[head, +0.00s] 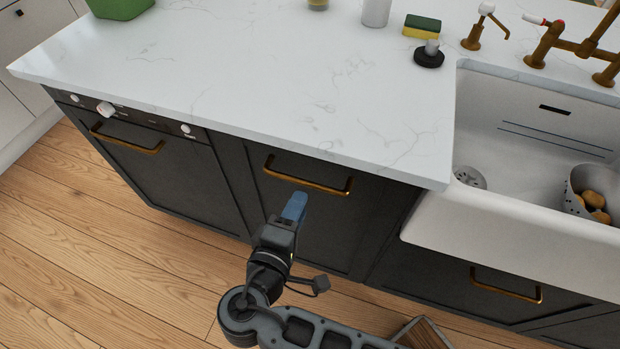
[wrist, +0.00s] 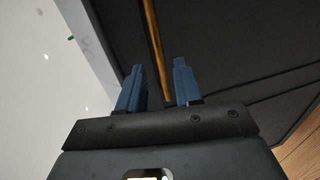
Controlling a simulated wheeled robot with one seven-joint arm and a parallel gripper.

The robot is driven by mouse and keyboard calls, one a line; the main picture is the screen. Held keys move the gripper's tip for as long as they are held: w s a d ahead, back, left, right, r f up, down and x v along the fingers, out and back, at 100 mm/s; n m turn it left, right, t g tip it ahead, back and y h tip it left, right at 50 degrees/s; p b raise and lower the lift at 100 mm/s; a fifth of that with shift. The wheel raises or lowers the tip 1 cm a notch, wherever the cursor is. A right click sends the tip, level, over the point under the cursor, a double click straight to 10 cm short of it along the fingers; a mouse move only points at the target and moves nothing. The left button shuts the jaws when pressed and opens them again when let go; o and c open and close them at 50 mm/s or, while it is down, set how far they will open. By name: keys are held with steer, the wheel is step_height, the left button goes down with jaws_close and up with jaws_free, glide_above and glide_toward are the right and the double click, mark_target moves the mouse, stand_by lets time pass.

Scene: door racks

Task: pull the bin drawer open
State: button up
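The dark front panel (head: 322,225) in the middle of the counter looks like the bin drawer, and it is flush with its neighbours. It has a horizontal brass handle (head: 308,181) near its top. My gripper (head: 297,198) is just in front of this handle, its blue fingers reaching toward it. In the wrist view my gripper (wrist: 159,85) is open, with a clear gap between its two fingers. The brass handle (wrist: 155,45) runs into that gap from above in the picture. I cannot tell whether the fingertips reach around the bar or touch it.
A dishwasher front (head: 165,165) with a brass handle and knobs is on the left. A white sink (head: 520,230) juts out on the right, above another drawer (head: 480,290). The white countertop (head: 270,80) overhangs the panel. The wooden floor (head: 90,240) is clear at left.

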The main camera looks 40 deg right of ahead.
mark_target(309, 186)
steer(key=shift+p+x, duration=0.6)
steer(key=shift+x, duration=3.2)
steer(key=shift+r, duration=0.1)
jaws_close()
